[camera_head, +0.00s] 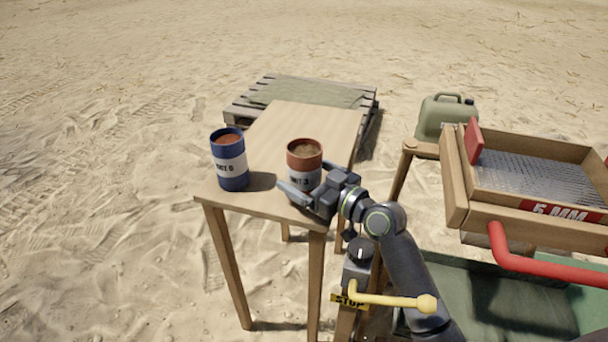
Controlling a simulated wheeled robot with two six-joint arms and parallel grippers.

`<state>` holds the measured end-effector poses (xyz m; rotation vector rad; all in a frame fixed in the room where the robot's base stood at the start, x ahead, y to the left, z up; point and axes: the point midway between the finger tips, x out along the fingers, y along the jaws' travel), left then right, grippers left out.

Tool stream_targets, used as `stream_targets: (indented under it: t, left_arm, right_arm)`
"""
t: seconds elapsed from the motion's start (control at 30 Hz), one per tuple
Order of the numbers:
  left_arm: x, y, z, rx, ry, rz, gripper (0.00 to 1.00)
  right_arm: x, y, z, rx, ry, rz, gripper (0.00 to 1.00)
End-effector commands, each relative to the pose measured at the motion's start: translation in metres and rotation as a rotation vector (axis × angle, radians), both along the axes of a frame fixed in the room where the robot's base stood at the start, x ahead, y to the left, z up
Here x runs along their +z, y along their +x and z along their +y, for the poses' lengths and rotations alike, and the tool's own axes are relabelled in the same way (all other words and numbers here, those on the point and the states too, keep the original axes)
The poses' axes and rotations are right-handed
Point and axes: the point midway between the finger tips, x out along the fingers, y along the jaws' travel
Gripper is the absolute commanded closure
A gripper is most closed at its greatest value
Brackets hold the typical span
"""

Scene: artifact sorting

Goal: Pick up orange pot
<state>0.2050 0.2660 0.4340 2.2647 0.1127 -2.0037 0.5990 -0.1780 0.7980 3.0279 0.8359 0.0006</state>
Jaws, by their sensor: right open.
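An orange-brown pot (304,154) with a white label stands upright on the wooden table, near its front right corner. My right gripper (304,187) comes in from the right at the pot's front side. Its jaws are open, with one finger in front of the pot and the other toward its right side. The gripper hides the lower part of the pot. I cannot tell whether the fingers touch it. My left gripper does not show.
A blue pot (231,170) with a white label stands on the table (268,204) to the left. A pallet (365,112) lies behind. At right are a sieve box (452,190), a red handle (540,262), a green jerrycan (447,112) and a yellow STOP lever (385,299).

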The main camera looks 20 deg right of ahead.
Motion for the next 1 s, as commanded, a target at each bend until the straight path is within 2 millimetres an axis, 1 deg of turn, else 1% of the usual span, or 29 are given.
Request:
stream_targets:
  t: [0.1,0.3,0.37,0.83,0.87,1.0]
  left_arm:
    - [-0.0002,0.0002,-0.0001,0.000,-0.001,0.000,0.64]
    - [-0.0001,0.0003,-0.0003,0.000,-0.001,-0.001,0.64]
    - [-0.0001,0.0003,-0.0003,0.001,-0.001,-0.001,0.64]
    - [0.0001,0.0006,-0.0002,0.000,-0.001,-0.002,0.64]
    - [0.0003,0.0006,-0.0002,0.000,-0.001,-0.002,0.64]
    - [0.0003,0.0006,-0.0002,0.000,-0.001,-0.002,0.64]
  right_arm:
    - [-0.0003,0.0064,0.0041,0.001,0.000,0.001,0.07]
    - [-0.0004,0.0067,0.0041,0.000,-0.001,0.001,0.07]
    - [-0.0004,0.0066,0.0041,0.000,-0.001,0.001,0.14]
    - [-0.0005,0.0064,0.0038,0.000,-0.001,0.001,0.75]
    - [0.0018,0.0064,0.0041,0.000,0.001,-0.004,0.77]
    - [0.0017,0.0064,0.0041,0.000,0.001,-0.004,0.78]
